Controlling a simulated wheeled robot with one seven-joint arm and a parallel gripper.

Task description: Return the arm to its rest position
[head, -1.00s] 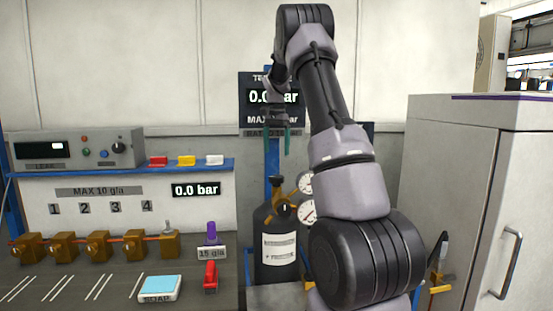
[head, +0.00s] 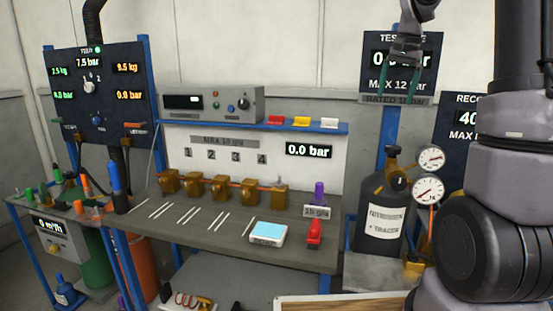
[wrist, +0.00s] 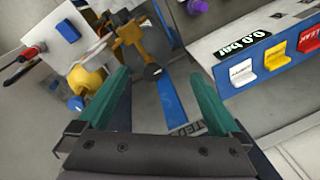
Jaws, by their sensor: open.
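My gripper (head: 402,80) hangs at the upper right in the head view, in front of the dark test sign with the "MAX 12 bar" line (head: 402,86). Its fingers point down and stand apart with nothing between them. In the wrist view my gripper (wrist: 160,85) shows two green fingers spread open and empty. My arm rises at the right edge of the head view, and its top is cut off by the frame.
A black gas cylinder (head: 381,240) with two gauges (head: 430,175) stands below my gripper. The workbench (head: 210,232) carries several brass valves, a scale (head: 268,234) and a red-handled item (head: 314,235). A panel with readouts (head: 100,95) stands at the left.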

